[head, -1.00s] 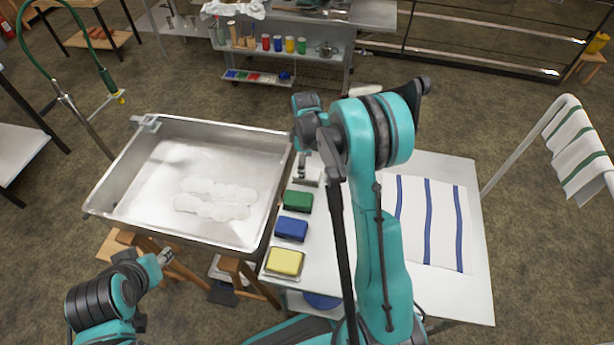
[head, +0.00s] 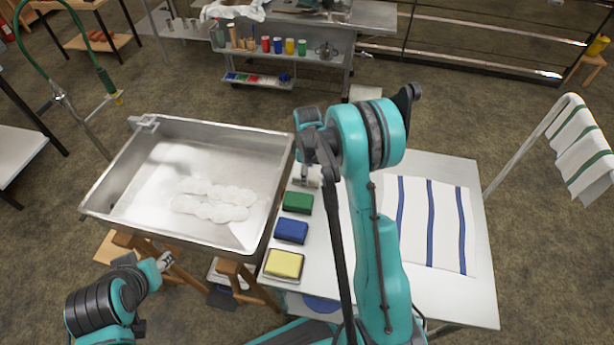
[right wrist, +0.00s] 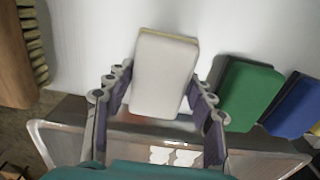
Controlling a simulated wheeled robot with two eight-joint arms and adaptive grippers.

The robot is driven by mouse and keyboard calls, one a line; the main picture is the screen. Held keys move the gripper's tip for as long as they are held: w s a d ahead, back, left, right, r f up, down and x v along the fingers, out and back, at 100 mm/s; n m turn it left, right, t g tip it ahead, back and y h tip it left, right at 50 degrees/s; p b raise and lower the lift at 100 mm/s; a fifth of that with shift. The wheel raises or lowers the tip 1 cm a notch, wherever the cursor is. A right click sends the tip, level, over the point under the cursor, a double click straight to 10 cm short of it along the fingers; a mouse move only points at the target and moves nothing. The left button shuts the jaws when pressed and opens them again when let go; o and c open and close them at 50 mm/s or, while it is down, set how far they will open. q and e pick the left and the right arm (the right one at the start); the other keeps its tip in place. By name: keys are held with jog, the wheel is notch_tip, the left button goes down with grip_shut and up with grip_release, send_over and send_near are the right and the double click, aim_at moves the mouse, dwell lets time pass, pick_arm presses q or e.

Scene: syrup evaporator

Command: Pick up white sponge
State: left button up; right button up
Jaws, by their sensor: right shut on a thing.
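The white sponge (right wrist: 165,75), with a thin yellowish edge, sits between the two fingers of my right gripper (right wrist: 160,98) in the right wrist view. The fingers press on its left and right sides, so the gripper is shut on it. In the head view my right gripper (head: 306,168) is at the far left corner of the white table, and my arm hides much of that area. I cannot tell whether the sponge touches the table. My left gripper (head: 165,262) is low at the left, in front of the steel pan, and its finger opening is unclear.
A green sponge (head: 298,202), a blue sponge (head: 291,230) and a yellow sponge (head: 284,264) lie in a row along the table's left edge. The steel pan (head: 270,205) borders them on the left. A blue-striped towel (head: 445,225) covers part of the table at right.

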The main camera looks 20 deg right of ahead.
aim_at(310, 175)
jog(key=shift+r, duration=0.6)
jog(key=r, duration=0.1)
jog(key=r+p, duration=0.1)
jog(key=s+r+p, duration=0.1)
jog(key=r, duration=0.1)
jog(key=shift+d, duration=0.4)
jog(key=s+d+r+p, duration=0.2)
jog(key=s+d+r, duration=0.3)
jog(key=s, duration=0.3)
jog(key=shift+s+d+r, duration=0.35)
jog(key=shift+r, duration=0.05)
